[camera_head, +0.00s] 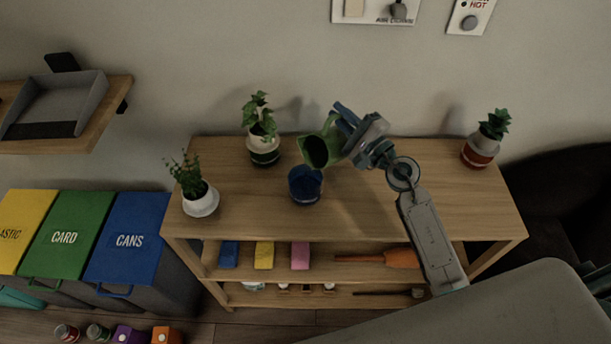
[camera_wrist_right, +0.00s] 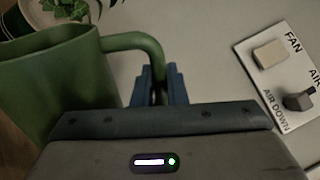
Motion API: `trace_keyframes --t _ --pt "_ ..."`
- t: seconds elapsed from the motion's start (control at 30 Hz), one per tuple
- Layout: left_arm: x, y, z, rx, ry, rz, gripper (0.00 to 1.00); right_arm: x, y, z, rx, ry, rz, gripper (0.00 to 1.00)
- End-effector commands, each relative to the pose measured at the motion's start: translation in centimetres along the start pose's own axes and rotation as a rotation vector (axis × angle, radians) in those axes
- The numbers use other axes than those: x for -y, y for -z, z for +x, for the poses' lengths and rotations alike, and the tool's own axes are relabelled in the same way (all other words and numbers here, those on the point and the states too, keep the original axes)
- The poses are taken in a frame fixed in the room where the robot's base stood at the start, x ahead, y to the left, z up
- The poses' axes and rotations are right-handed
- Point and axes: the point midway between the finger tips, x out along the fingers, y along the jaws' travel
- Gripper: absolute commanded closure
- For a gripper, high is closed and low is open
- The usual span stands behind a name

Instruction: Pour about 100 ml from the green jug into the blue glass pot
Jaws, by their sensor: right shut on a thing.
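The green jug (camera_head: 318,150) is in the air above the shelf top, tilted to the left, its dark mouth facing the blue glass pot (camera_head: 305,186). The pot stands upright on the wooden top, just below and slightly left of the jug. I cannot see any stream between them. My right gripper (camera_head: 345,118) is shut on the jug's handle. In the right wrist view the jug (camera_wrist_right: 60,85) fills the left side, and the blue fingers (camera_wrist_right: 160,85) close around its handle. The jug's contents are not visible. My left gripper is not in view.
Potted plants stand on the wooden shelf unit (camera_head: 440,205): one left (camera_head: 200,197), one behind the pot (camera_head: 264,145), one far right (camera_head: 478,150). The top right of the pot is clear. Coloured bins (camera_head: 128,235) stand at left. Wall panels (camera_head: 375,10) hang above.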

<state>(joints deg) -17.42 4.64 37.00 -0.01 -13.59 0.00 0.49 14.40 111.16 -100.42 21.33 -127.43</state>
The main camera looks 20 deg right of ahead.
Motion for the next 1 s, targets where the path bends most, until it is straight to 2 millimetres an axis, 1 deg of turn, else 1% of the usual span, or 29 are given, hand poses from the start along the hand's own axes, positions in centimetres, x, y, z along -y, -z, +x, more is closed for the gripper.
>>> trace_keyframes --t 0.7,1.0 --pt "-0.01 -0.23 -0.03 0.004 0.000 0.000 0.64 0.36 -0.34 0.09 0.008 0.002 -0.037 1.00" --pt "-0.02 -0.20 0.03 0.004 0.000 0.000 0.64 0.40 -0.80 0.09 0.013 0.002 -0.060 1.00"
